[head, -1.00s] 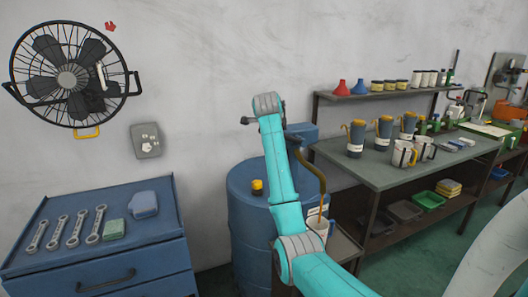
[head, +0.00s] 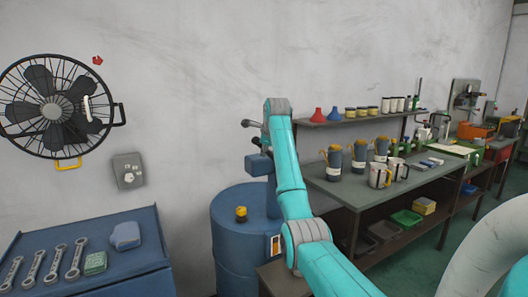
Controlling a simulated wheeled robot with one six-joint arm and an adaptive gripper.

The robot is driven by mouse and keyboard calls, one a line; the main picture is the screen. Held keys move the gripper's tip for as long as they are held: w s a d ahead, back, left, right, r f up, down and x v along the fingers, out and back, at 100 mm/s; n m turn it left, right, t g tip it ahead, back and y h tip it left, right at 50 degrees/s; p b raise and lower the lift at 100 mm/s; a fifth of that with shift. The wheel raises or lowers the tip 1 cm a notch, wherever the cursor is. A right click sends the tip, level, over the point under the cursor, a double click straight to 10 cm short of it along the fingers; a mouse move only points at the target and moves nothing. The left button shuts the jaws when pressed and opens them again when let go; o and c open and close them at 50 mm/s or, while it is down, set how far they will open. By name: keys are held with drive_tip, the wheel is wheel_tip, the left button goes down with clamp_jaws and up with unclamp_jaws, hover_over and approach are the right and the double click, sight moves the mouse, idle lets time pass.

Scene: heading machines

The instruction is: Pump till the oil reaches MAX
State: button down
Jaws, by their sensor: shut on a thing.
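The blue oil drum (head: 235,240) stands against the wall, left of my arm. A blue pump head (head: 258,165) sits above the drum, partly behind my arm. The pump's dark handle bar (head: 248,123) sticks out left of my wrist, above the pump head. My gripper (head: 264,127) is mostly hidden by my wrist; it is shut on the handle. A white panel with an orange patch (head: 275,245) shows at the drum's right side, too small to read. The hose and receiving jug are hidden behind my arm. No oil level or MAX mark is readable.
A bench (head: 345,187) with several grey-blue jugs (head: 334,160) and metal mugs (head: 380,176) stands to the right. A blue tool cabinet (head: 100,285) with wrenches is at left, below a wall fan (head: 50,108). A yellow-capped bung (head: 241,213) stands on the drum.

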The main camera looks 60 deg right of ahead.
drive_tip(key=c, duration=1)
unclamp_jaws()
drive_tip(key=v, duration=1.2)
drive_tip(key=shift+d, duration=0.1)
